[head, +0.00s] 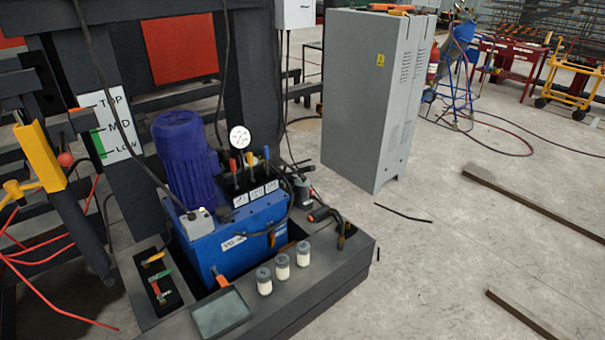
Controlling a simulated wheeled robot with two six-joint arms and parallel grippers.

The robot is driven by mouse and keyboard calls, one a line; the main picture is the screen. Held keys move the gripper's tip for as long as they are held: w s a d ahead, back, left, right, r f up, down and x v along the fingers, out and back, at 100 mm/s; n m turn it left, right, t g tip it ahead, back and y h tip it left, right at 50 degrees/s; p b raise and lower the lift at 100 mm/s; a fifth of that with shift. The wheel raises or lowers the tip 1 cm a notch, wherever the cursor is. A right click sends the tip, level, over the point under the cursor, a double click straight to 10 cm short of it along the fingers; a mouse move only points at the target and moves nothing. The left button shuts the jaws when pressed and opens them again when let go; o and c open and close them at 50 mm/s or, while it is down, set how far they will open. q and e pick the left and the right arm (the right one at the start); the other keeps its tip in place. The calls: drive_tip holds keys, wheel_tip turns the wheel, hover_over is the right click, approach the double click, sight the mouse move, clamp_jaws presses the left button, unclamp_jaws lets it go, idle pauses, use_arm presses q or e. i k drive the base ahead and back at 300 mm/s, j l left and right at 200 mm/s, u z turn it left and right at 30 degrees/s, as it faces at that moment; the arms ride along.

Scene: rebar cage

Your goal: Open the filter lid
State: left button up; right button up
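The blue hydraulic power unit (235,242) stands on a dark base in the head view. A small grey cylinder with a dark top (303,190) stands at its right rear side; it may be the filter, but I cannot tell for sure. Its lid cannot be made out as open or shut at this size. A blue motor (183,155) and a round gauge (240,138) rise above the tank. Several coloured levers stand between the motor and the grey cylinder. Neither of my grippers shows in this view.
Several small jars (282,267) and a grey tray (221,313) sit on the base's front. A tool tray (163,284) lies at left. A grey cabinet (350,110) stands behind. Steel bars lie on the floor at right; open floor lies between them and the base.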

sight(301, 184)
drive_tip(key=i+l+u, duration=0.15)
drive_tip(key=i+l, duration=0.3)
drive_tip(key=i+l+u, duration=0.15)
drive_tip(key=i+l, duration=0.25)
drive_tip(key=i+l+u, duration=0.1)
drive_tip(key=i+l, duration=0.3)
drive_tip(key=l, duration=0.2)
